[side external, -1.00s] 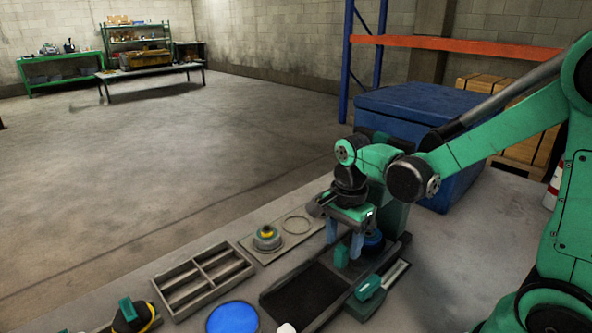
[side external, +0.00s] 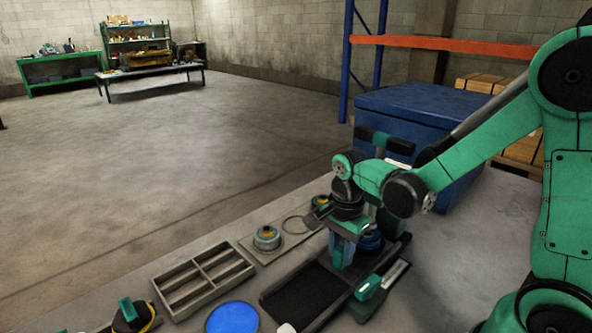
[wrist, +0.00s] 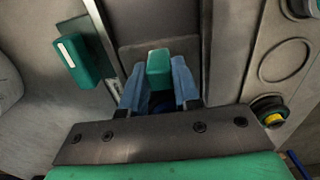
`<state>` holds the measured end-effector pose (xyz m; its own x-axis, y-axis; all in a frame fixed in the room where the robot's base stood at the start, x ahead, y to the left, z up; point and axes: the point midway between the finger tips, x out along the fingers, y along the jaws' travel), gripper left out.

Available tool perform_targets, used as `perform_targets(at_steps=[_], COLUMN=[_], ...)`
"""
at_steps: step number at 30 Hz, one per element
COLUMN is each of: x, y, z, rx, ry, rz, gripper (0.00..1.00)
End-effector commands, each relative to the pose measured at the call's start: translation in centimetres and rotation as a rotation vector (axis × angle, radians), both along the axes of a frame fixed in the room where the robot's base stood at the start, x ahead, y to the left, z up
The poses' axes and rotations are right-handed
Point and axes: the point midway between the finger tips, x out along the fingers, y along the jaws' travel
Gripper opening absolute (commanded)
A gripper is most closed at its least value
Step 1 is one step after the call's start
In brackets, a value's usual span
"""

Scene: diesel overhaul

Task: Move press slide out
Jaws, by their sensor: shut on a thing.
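My gripper (side external: 342,252) is at the front of the press (side external: 386,215), a grey and black frame with a blue round part (side external: 370,240) low in it. In the wrist view my blue fingers (wrist: 159,88) stand on both sides of a green upright handle (wrist: 159,62) and are shut on it. This handle appears to belong to the press slide; the slide's plate is mostly hidden by my gripper. A dark bed (side external: 302,294) between rails extends in front of the press.
A second green block (side external: 368,287) sits beside the bed. A large blue bin (side external: 425,125) stands behind.

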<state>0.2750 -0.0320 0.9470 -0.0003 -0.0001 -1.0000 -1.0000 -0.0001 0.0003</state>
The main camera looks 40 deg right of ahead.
Motion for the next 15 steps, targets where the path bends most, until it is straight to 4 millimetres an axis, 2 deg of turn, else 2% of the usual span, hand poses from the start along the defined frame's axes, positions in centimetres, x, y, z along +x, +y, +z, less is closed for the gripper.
perform_targets(at_steps=[15], x=[0.0], y=[3.6], z=[0.0], rx=[0.0], ry=[-0.001], rz=[0.003], gripper=[0.0])
